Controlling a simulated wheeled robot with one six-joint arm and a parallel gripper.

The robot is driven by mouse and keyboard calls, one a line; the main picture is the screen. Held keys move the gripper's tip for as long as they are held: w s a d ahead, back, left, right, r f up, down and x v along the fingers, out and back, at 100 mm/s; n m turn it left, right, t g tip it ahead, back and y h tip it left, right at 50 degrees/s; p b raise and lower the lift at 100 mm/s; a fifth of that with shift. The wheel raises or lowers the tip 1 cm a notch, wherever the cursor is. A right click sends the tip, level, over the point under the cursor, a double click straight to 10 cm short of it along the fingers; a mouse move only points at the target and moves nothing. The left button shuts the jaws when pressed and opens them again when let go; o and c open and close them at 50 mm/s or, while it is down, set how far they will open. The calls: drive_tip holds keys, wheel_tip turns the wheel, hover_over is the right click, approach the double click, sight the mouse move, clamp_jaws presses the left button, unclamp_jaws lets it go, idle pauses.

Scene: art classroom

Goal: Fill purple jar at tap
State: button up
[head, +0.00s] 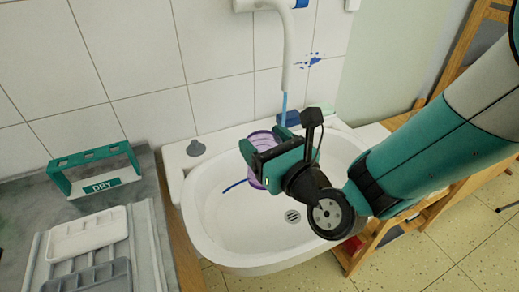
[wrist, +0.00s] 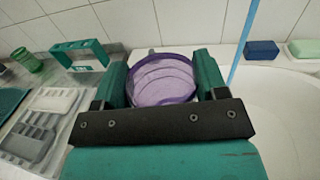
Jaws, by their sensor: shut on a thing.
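The purple jar (head: 258,138) is see-through and held over the white sink basin (head: 222,226). My gripper (head: 266,145) is shut on it, one teal finger on each side; the wrist view shows the jar (wrist: 162,84) between the fingers. The white tap (head: 288,48) comes down the tiled wall, and a blue water stream (head: 284,101) runs from its spout. In the wrist view the stream (wrist: 243,42) passes to the right of the jar, apart from it. My gripper hides the stream's lower end in the head view. I cannot tell whether the jar holds water.
A blue block (wrist: 262,49) and a pale green block (wrist: 303,48) lie on the sink's back ledge. A green cup (wrist: 27,60) stands farther left. A wooden frame stands at right.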

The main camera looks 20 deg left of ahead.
drive_tip(key=shift+s+a+f, duration=0.15)
drive_tip(key=shift+s+a, duration=0.05)
drive_tip(key=shift+s, duration=0.6)
drive_tip(key=w+b, duration=0.2)
drive_tip(key=w, duration=0.6)
drive_tip(key=shift+w+a, duration=0.15)
drive_tip(key=shift+a, duration=0.1)
drive_tip(key=w+p, duration=0.1)
drive_tip(key=w, duration=0.6)
drive_tip(key=shift+w+a, duration=0.15)
drive_tip(key=shift+w, duration=0.05)
idle(5.2)
